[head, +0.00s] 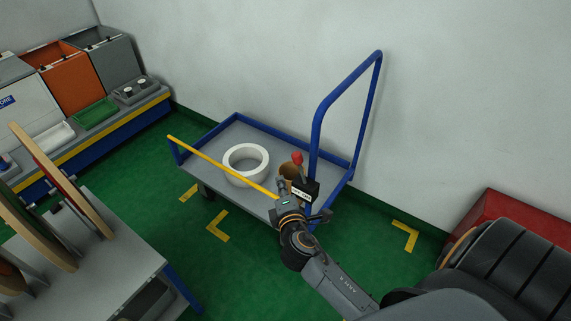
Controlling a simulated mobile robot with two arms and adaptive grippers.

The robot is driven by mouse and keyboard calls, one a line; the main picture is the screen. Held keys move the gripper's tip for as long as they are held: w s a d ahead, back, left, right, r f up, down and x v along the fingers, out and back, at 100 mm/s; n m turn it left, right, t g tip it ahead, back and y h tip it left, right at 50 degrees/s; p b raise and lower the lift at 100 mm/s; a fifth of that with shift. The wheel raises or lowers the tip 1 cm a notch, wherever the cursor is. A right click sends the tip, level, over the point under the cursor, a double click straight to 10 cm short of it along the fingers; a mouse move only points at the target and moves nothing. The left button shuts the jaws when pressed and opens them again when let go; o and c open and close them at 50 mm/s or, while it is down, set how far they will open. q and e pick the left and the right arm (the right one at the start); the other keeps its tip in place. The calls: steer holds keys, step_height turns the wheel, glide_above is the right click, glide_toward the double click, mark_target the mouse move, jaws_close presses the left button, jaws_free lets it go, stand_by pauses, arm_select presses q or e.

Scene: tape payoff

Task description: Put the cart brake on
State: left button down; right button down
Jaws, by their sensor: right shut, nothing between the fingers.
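The cart (213,148) has a grey deck, blue rails and a tall blue push handle (345,88), and stands near the wall. A brake lever with a red knob (297,158) rises from a small black box with a white label (302,194) near the foot of the handle. The label is too small to read surely. My right gripper (281,188) is shut and empty, just left of the black box and below the red knob. I cannot tell if it touches the lever or box. My left gripper is not in view.
A grey table with upright discs (95,205) stands lower left, a red box (497,214) at right. Green floor between is open.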

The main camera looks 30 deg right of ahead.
mark_target(300, 169)
steer(key=shift+w, duration=0.15)
steer(key=x, duration=1)
steer(key=s+d+p, duration=0.1)
steer(key=s+d+r+p, duration=0.1)
steer(key=d, duration=0.1)
steer(key=shift+s, duration=0.35)
